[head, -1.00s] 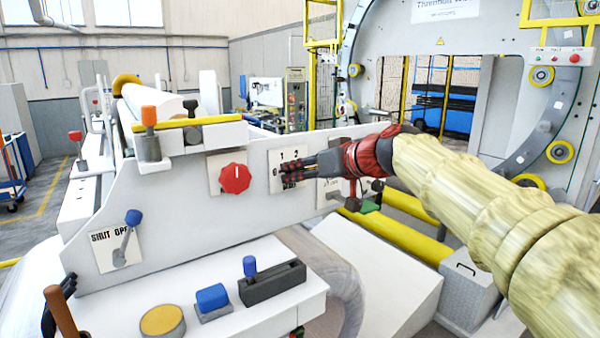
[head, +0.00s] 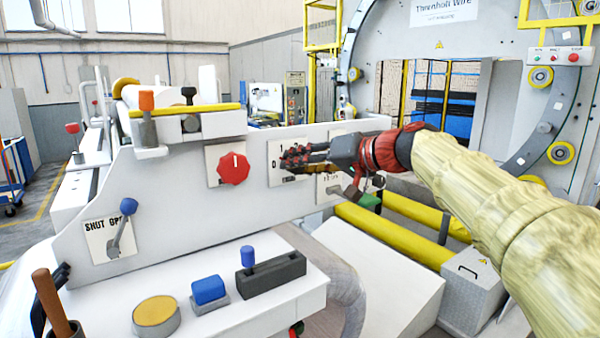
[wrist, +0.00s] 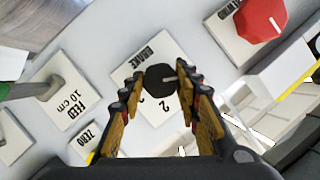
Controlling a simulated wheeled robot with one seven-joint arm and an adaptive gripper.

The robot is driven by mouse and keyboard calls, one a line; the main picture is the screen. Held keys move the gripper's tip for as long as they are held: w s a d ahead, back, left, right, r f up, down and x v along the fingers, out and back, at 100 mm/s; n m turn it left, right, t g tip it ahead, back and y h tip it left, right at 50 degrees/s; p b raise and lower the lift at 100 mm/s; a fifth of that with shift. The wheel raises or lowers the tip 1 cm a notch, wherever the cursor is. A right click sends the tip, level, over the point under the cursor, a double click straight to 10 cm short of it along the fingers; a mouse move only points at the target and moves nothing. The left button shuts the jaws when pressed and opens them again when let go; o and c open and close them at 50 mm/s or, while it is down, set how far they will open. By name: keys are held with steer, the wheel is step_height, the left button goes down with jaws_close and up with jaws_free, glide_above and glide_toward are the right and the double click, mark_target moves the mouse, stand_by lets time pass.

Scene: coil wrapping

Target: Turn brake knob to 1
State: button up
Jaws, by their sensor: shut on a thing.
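The brake knob (wrist: 160,78) is a black dial with a pale pointer line on a white plate marked BRAKE (wrist: 150,52). In the wrist view its pointer line lies toward the right side; a digit 2 shows just below the knob, and other marks are partly hidden. My gripper (wrist: 155,82) has one finger on each side of the knob and is shut on it. In the head view my gripper (head: 296,159) is at the plate on the white panel and hides the knob.
A red knob (head: 234,169) sits left of the brake plate and also shows in the wrist view (wrist: 262,19). A FEED plate (wrist: 58,97) with a lever and a ZERO plate (wrist: 85,143) are close by. A ledge with a blue button (head: 209,290) stands in front.

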steer(key=m+y+b, duration=0.1)
steer(key=m, duration=0.1)
steer(key=m+y+b, duration=0.1)
steer(key=m, duration=0.1)
steer(key=shift+d+f+m+y+b, duration=0.1)
steer(key=shift+f+m+y+b, duration=0.1)
steer(key=shift+m+y+b, duration=0.15)
stand_by(0.3)
steer(key=o, duration=1.1)
steer(key=shift+o, duration=0.3)
steer(key=v, duration=1.2)
